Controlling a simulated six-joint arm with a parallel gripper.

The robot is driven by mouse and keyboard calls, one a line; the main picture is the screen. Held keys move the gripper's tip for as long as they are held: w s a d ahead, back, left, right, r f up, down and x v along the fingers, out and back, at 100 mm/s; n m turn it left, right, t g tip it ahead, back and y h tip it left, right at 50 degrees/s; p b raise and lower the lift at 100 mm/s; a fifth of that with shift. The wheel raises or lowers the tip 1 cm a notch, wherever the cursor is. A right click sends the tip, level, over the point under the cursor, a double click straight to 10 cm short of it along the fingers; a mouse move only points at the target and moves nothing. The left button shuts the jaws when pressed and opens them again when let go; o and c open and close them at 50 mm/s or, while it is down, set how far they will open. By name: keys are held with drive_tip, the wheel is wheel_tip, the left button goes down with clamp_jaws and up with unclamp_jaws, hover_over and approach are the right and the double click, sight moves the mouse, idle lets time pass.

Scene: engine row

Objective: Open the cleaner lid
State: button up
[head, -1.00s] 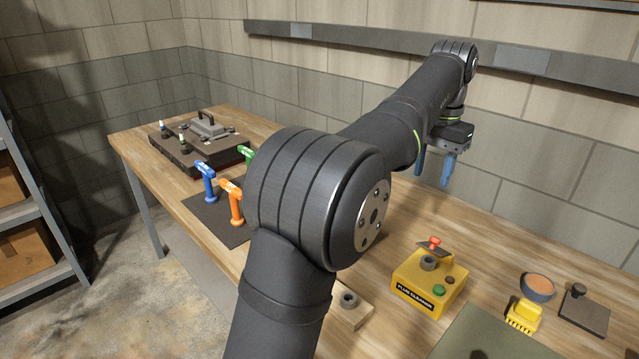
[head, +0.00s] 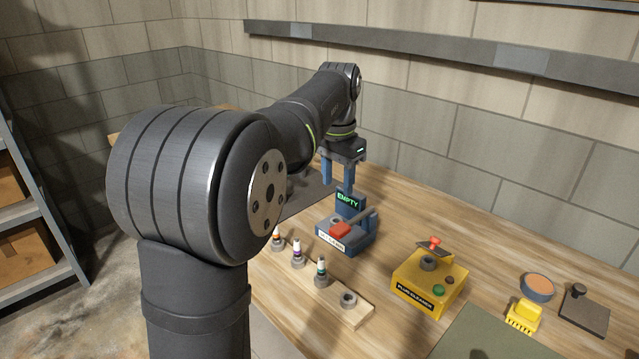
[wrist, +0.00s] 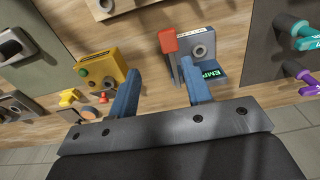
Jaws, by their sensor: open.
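The yellow cleaner (head: 431,283) stands on the bench, with a front label, a green button and a grey round socket (head: 428,263). Its dark lid plate (head: 442,251) with a red knob (head: 435,241) shows just behind and above the socket. The plate looks tilted; its exact angle is hard to tell. The cleaner also shows left of the fingers in the wrist view (wrist: 107,72). My gripper (head: 337,186) is open and empty, above and behind the blue tester, left of the cleaner. Its blue fingers also show in the wrist view (wrist: 160,70).
The blue tester (head: 345,236) with a red lever and an EMPTY screen stands close to my fingers. A wooden plug rack (head: 335,299) lies in front. A bowl (head: 537,287), a yellow brush (head: 524,316) and a dark plate (head: 584,314) are right of the cleaner.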

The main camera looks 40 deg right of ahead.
sight(437, 244)
drive_tip(key=shift+w+a+f, duration=0.25)
drive_tip(key=shift+w+a, duration=0.4)
drive_tip(key=shift+a, duration=0.1)
drive_tip(key=shift+w+a+f, duration=0.25)
drive_tip(key=shift+w+a, duration=0.35)
drive_tip(key=shift+a, duration=0.15)
drive_tip(key=shift+c, duration=0.3)
